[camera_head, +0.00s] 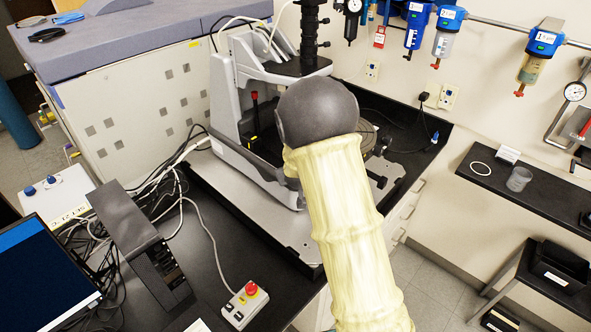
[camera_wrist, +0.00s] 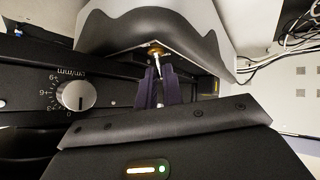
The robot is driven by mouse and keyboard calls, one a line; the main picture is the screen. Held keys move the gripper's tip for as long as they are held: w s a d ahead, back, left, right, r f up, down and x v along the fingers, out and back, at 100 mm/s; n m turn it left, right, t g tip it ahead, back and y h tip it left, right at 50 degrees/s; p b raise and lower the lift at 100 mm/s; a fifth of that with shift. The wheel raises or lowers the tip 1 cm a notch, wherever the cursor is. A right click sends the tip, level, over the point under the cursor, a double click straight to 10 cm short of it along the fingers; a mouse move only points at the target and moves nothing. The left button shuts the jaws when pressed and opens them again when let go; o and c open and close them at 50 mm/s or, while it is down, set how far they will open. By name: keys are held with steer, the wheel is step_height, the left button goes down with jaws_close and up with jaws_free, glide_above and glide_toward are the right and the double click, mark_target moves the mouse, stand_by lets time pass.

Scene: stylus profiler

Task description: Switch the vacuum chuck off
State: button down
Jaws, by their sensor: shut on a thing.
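In the wrist view, my gripper (camera_wrist: 158,76) has its two dark fingers close together around a small metal toggle lever (camera_wrist: 157,59). The lever has a brass collar and sits under the overhanging edge of a grey-and-white housing (camera_wrist: 150,22). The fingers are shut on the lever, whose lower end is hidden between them. In the head view my arm's cream sleeve and dark joint cover the gripper and the lever. The profiler (camera_head: 232,95) stands on the bench, and part of a round stage (camera_head: 367,136), perhaps the chuck, shows right of my arm.
A knob (camera_wrist: 75,95) with a numbered scale sits on the dark panel left of my fingers. In the head view, a control box (camera_head: 245,303) with a red button lies on the bench near loose cables. Regulators (camera_head: 445,45) hang on the wall at right.

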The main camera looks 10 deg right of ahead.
steer(key=c, duration=1.5)
jaws_free()
steer(key=shift+c, duration=0.2)
steer(key=v, duration=1.7)
steer(key=shift+r, duration=0.2)
